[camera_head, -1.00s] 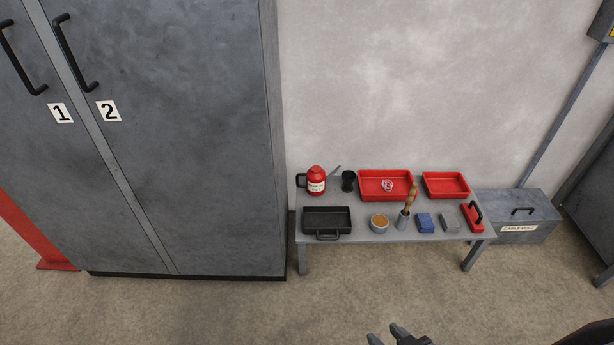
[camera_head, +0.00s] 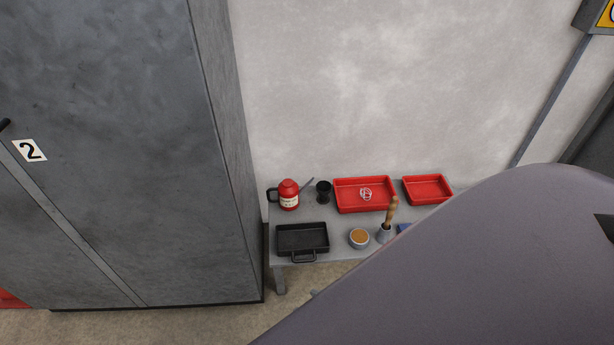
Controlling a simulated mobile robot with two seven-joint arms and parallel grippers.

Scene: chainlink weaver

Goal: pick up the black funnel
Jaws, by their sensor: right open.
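The black funnel (camera_head: 323,192) stands on the back of the grey table (camera_head: 341,255), between the red can and the larger red tray. Nothing covers it. My right gripper (camera_head: 315,293) is mostly hidden behind my own large grey arm link, with only a small tip showing below the table's front edge. It is open, apart from the funnel and lower in the picture. My left gripper is out of view.
The red can (camera_head: 288,196) with its spout stands close left of the funnel. A red tray (camera_head: 341,204) with a pale looped item is close right. A black pan (camera_head: 302,234), an orange-filled bowl (camera_head: 359,243) and a wooden-handled brush (camera_head: 391,211) sit in front. A grey cabinet (camera_head: 120,130) stands left.

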